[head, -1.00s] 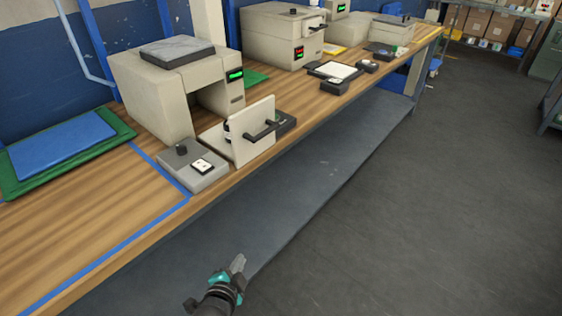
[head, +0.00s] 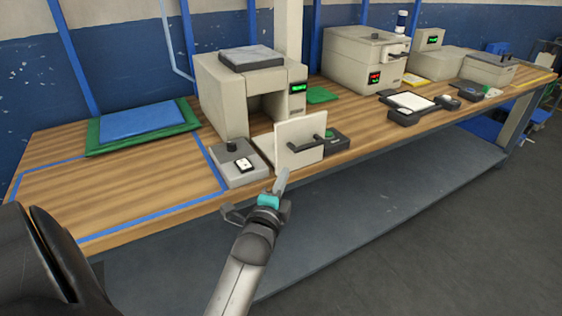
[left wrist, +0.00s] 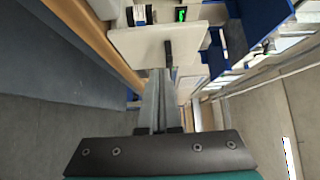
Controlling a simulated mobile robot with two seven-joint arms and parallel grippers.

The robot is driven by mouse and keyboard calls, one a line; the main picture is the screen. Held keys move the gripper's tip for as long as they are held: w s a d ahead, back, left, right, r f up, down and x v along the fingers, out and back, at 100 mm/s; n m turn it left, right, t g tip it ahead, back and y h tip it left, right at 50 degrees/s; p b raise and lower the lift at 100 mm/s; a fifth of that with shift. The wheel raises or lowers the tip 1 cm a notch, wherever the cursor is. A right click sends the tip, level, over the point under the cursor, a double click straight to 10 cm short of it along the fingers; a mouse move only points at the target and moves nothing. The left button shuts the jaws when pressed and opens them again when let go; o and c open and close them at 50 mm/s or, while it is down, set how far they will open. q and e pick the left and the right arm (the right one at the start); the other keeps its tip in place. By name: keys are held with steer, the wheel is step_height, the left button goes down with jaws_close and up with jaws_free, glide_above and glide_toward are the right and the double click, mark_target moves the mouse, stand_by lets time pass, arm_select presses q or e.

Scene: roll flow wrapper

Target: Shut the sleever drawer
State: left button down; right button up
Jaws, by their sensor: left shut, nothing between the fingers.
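The sleever (head: 225,95) is a beige box machine with an open front and a lit green display. Its drawer stands pulled out, with an upright beige front panel (head: 292,140) and a dark bar handle (head: 308,146). The panel (left wrist: 140,44) and handle (left wrist: 168,52) also show in the left wrist view. My left gripper (head: 284,176) is shut and empty, in front of and below the panel. In the left wrist view its closed fingers (left wrist: 156,80) point at the panel, close to the handle; I cannot tell if they touch. My right gripper is not in view.
A grey control box (head: 236,170) with a knob and switch sits left of the drawer. A dark box with a green button (head: 336,140) sits right of it. The wooden bench (head: 120,190) is clear at front left. A second beige machine (head: 362,62) stands farther right.

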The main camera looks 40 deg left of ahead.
mark_target(284, 150)
arm_select(q)
steer(key=w+a, duration=0.2)
steer(key=w+a+b, duration=0.1)
steer(key=w+a, duration=0.1)
steer(key=w, duration=0.1)
steer(key=shift+w+a+f, duration=0.1)
steer(key=shift+w+a, duration=0.05)
steer(key=shift+a, duration=0.15)
steer(key=shift+w+a+b, duration=0.1)
steer(key=shift+a+b, duration=0.1)
steer(key=shift+b, duration=0.1)
steer(key=shift+a, duration=0.15)
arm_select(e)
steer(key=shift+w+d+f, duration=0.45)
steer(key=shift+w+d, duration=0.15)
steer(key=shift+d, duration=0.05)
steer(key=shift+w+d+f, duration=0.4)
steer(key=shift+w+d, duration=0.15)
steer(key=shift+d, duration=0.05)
arm_select(q)
steer(key=shift+w+a, duration=0.1)
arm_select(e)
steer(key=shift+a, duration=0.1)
